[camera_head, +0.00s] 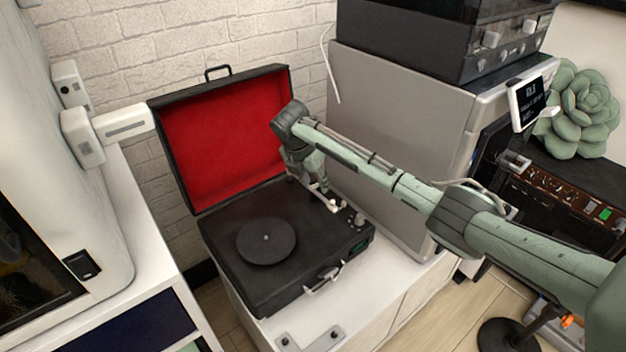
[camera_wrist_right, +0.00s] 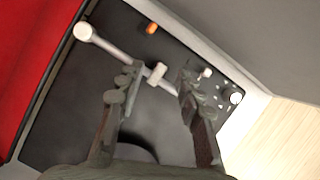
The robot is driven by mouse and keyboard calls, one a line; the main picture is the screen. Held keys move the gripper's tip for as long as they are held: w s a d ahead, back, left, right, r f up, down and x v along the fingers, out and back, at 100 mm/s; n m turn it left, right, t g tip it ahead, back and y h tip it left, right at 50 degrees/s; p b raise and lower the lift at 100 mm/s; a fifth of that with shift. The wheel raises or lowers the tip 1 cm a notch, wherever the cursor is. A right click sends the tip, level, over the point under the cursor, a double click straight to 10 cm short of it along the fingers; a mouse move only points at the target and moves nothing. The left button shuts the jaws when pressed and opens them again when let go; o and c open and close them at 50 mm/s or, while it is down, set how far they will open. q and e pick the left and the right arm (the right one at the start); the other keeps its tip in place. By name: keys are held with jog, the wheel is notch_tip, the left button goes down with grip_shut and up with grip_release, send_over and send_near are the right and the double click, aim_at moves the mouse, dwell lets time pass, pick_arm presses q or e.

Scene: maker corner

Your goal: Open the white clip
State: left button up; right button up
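A black suitcase record player (camera_head: 225,262) stands with its red-lined lid (camera_head: 225,140) up. In the right wrist view, a pale tonearm (camera_wrist_right: 108,48) runs from a round white pivot toward a small white piece (camera_wrist_right: 157,73), which looks like the white clip. My right gripper (camera_wrist_right: 158,84) is open, with one finger on each side of the white piece. I cannot tell whether either finger touches it. In the head view the right gripper (camera_head: 322,184) hangs over the right side of the deck, hiding part of the tonearm. My left gripper is not in view.
The black platter (camera_head: 266,241) is bare. White knobs (camera_wrist_right: 236,98) and a small orange part (camera_wrist_right: 152,28) sit near the tonearm. A large grey box (camera_head: 400,130) stands close behind the right arm. A white cabinet (camera_head: 75,190) is at left.

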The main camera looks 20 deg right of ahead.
jog(key=shift+a+r, duration=0.15)
jog(key=shift+a+r, duration=0.1)
jog(key=shift+r, duration=0.2)
jog(key=v, duration=1.1)
jog(key=shift+s, duration=0.2)
